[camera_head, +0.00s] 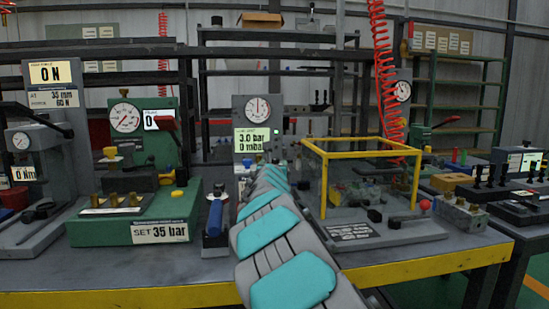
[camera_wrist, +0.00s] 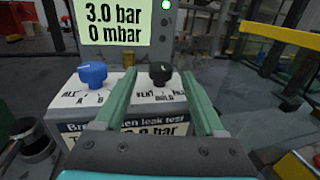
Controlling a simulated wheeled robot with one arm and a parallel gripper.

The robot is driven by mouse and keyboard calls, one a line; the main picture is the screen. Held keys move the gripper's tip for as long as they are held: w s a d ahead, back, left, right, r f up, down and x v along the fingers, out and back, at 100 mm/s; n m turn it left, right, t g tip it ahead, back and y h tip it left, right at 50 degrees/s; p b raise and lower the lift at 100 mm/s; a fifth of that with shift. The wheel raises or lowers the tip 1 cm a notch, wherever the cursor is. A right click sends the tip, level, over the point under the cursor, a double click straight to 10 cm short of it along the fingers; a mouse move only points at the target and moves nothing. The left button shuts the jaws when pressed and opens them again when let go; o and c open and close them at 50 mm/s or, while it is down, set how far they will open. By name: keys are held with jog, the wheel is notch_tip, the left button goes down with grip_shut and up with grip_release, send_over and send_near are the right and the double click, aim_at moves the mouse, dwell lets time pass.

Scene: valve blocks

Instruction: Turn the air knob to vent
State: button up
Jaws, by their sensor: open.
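The air knob (camera_wrist: 160,74) is a small black knob on the sloped pale face of the brake leak-test block (camera_wrist: 66,90). Below it are the labels VENT at left, BUILD in the middle and one partly hidden at right. I cannot tell for sure which label it points to. My gripper (camera_wrist: 156,78) is open, its two green fingers apart on the left and right of the black knob. I cannot tell whether either finger touches it. In the head view my own arm hides the gripper and the knobs.
A blue knob (camera_wrist: 92,74) marked ALL, A, B stands just left of the left finger. Behind is a display (camera_wrist: 116,22) reading 3.0 bar, 0 mbar, with a lit green lamp beside it. A yellow-framed clear box (camera_head: 362,145) stands to the right on the bench.

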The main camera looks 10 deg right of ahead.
aim_at(274, 162)
jog(key=shift+p+x, duration=1)
jog(key=shift+x, duration=1.1)
grip_shut()
